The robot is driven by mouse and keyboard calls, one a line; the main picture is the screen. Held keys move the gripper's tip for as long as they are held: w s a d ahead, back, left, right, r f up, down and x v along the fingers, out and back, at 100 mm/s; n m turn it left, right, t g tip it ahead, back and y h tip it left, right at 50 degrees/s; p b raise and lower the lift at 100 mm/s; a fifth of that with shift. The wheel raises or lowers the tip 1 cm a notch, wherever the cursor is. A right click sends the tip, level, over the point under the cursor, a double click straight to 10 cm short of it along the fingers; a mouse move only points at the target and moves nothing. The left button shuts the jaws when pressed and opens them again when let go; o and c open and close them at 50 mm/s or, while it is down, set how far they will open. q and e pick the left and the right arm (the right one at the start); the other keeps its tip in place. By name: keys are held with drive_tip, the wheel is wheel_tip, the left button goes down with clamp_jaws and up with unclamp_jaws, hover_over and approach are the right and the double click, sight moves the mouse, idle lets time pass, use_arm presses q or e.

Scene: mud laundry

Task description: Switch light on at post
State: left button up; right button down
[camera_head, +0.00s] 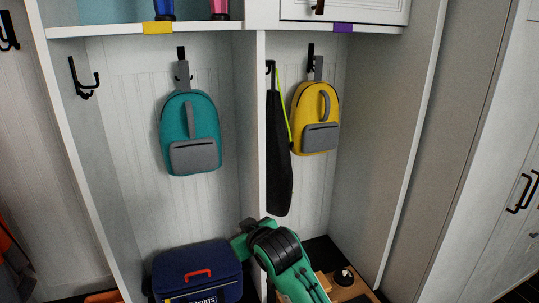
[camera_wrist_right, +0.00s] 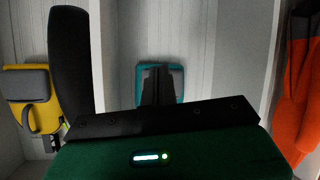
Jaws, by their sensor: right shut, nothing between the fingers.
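No light or switch can be made out in either view. A white upright post (camera_head: 259,130) divides the two cubbies in the head view. My right arm rises from the bottom, and its green wrist (camera_head: 275,250) is in front of the post's lower part. My right gripper (camera_wrist_right: 160,72) shows in the wrist view, its dark fingers together and empty. The fingers overlap the teal backpack (camera_head: 191,130) in that view, which is upside down. In the head view the fingers are hidden by the wrist. My left gripper is in neither view.
A yellow backpack (camera_head: 315,115) and a long black item (camera_head: 279,155) hang in the right cubby. A blue bag (camera_head: 195,272) with a red handle stands low at left. Orange cloth (camera_wrist_right: 297,90) hangs at the wrist view's right. The left cubby's back wall is clear below the teal backpack.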

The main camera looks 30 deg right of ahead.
drive_tip(key=w+d+r+t+h, duration=0.1)
drive_tip(key=w+d+r+t, duration=0.15)
drive_tip(key=r, duration=0.85)
drive_tip(key=w+d+r+m+t, duration=0.1)
drive_tip(key=w+r+t, duration=0.15)
drive_tip(key=r, duration=0.85)
drive_tip(key=w+d+r+t+h, duration=0.1)
drive_tip(key=w+d+r+t, duration=0.15)
drive_tip(key=r, duration=0.95)
drive_tip(key=s+d+r+m+t+h, duration=0.1)
drive_tip(key=s+r, duration=0.2)
drive_tip(key=r, duration=0.6)
drive_tip(key=s+d+r+m+t+h, duration=0.1)
drive_tip(key=s+d+r+t, duration=0.1)
drive_tip(key=r, duration=0.8)
drive_tip(key=s+d+r+m+t+h, duration=0.1)
drive_tip(key=s+r, duration=0.3)
drive_tip(key=r, duration=0.5)
drive_tip(key=shift+s+d+r+t, duration=0.25)
drive_tip(key=shift+s+d+t, duration=0.2)
drive_tip(key=shift+d, duration=0.3)
drive_tip(key=shift+w, duration=0.1)
drive_tip(key=w+f+p+x, duration=0.1)
drive_tip(key=f+p+x, duration=0.1)
drive_tip(key=p+x, duration=0.6)
drive_tip(key=x, duration=0.5)
drive_tip(key=shift+w+d+f, duration=0.25)
drive_tip(key=shift+w+d, duration=0.05)
